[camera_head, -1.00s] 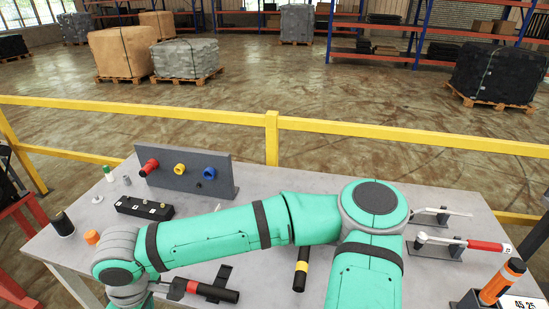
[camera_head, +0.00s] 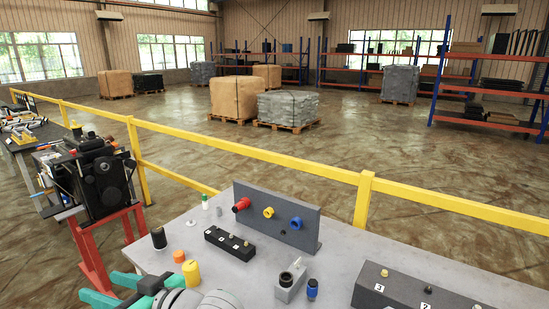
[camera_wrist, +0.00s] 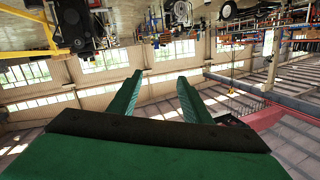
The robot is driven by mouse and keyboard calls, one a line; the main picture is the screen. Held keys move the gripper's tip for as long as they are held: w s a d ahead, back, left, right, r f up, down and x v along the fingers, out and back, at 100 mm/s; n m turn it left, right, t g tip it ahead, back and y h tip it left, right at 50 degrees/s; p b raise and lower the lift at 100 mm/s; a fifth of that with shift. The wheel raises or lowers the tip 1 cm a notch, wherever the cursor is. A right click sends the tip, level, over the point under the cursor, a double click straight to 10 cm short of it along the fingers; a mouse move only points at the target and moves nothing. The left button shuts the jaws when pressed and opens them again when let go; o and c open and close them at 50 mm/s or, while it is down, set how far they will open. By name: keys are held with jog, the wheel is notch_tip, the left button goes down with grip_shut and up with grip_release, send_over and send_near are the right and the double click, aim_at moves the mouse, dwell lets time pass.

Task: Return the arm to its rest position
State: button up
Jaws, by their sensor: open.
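My gripper (camera_head: 100,287) shows at the bottom left of the head view, beyond the near left corner of the grey table (camera_head: 335,255). Its two teal fingers point left and are apart, with nothing between them. In the wrist view my gripper (camera_wrist: 158,92) shows two green fingers spread apart and empty. That view is upside down, with windows and roof beams past the fingertips. Part of my grey wrist shows at the bottom edge of the head view. The rest of my arm is out of the frame.
On the table stand an upright panel (camera_head: 276,219) with red, yellow and blue fittings, a black numbered block (camera_head: 229,243), a yellow cylinder (camera_head: 191,274) and a grey block (camera_head: 291,281). A black machine (camera_head: 104,185) on a red stand is left. A yellow railing (camera_head: 290,165) runs behind.

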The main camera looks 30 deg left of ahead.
jog(key=w+d+r+m+t+y, duration=0.45)
jog(key=w+d+m+t, duration=0.25)
jog(key=w+m+t, duration=0.3)
jog(key=w+d+f+m+t+h, duration=0.4)
jog(key=d+f+m+t, duration=0.1)
jog(key=d+f+t, duration=0.15)
jog(key=w+d+f+m+t+h, duration=0.4)
jog(key=d+f+t, duration=0.1)
jog(key=d+f, duration=0.25)
jog(key=s+d+f+m+h, duration=0.2)
jog(key=s+d+f+h, duration=0.3)
jog(key=d+f, duration=0.3)
jog(key=s+d+f+m+h, duration=0.1)
jog(key=s+d+f+h, duration=0.35)
jog(key=d+f, duration=0.4)
jog(key=s+d+f+n+g+h, duration=0.1)
jog(key=s+d+f+n, duration=0.1)
jog(key=s+d, duration=0.4)
jog(key=s+d+f+n+g+h, duration=0.1)
jog(key=s+d+f+n+h, duration=0.1)
jog(key=s+d, duration=0.3)
jog(key=s+f, duration=0.1)
jog(key=s, duration=0.3)
jog(key=shift+s+d+g, duration=0.35)
jog(key=shift+s, duration=0.05)
jog(key=shift+o, duration=0.5)
jog(key=shift+s+d+n, duration=0.2)
jog(key=shift+s+n, duration=0.1)
jog(key=c, duration=0.4)
jog(key=shift+w, duration=0.1)
